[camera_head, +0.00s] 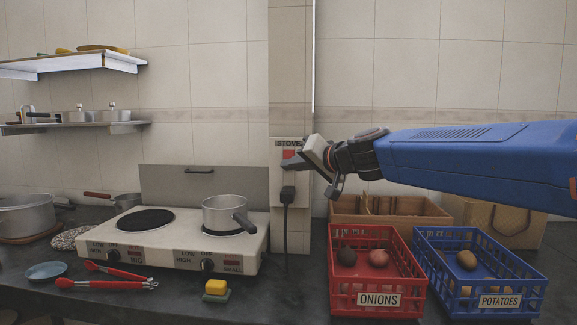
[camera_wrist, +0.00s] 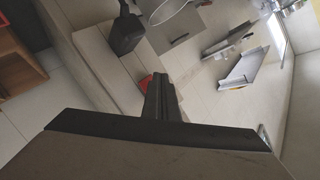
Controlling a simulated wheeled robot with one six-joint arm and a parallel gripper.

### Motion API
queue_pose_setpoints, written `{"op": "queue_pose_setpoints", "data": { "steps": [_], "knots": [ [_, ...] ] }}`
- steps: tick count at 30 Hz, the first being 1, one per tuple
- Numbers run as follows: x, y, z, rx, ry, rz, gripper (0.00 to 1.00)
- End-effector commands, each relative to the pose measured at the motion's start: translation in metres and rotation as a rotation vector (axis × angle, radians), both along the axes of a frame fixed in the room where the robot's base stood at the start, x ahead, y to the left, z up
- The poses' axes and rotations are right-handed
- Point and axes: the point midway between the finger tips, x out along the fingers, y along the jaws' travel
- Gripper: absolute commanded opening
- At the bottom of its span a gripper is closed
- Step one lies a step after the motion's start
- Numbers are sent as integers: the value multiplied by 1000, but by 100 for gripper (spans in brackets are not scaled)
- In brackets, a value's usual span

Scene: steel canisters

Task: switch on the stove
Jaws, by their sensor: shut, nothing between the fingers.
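The white two-plate stove (camera_head: 165,243) stands on the counter with a bare black plate on the left and a pot (camera_head: 230,215) on the right plate. Its front has two black knobs, the left (camera_head: 113,256) marked BIG and the right (camera_head: 207,265) marked SMALL. On the wall is a plate labelled STOVE (camera_head: 289,143) with a red switch (camera_head: 289,154). My gripper (camera_head: 291,163) is shut and empty, its tips at the red switch and partly hiding it. In the wrist view the fingers (camera_wrist: 160,98) overlap the red switch (camera_wrist: 146,82). I cannot tell whether they touch.
A black plug (camera_head: 288,193) with a hanging cable sits just below the switch. A red crate (camera_head: 372,300) labelled ONIONS and a blue crate (camera_head: 480,293) labelled POTATOES stand below my arm. Red tongs (camera_head: 107,284) and a sponge (camera_head: 216,288) lie before the stove.

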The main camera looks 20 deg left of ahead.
Motion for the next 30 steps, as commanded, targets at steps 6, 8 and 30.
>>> {"op": "queue_pose_setpoints", "data": {
  "steps": [6, 8, 30],
  "knots": [
    [0, 0, 0, 0, 0, 0, 0],
    [0, 0, 0, 0, 0, 0, 0],
    [8, 2, -1, -1, 0, -1, 0]
  ]
}}
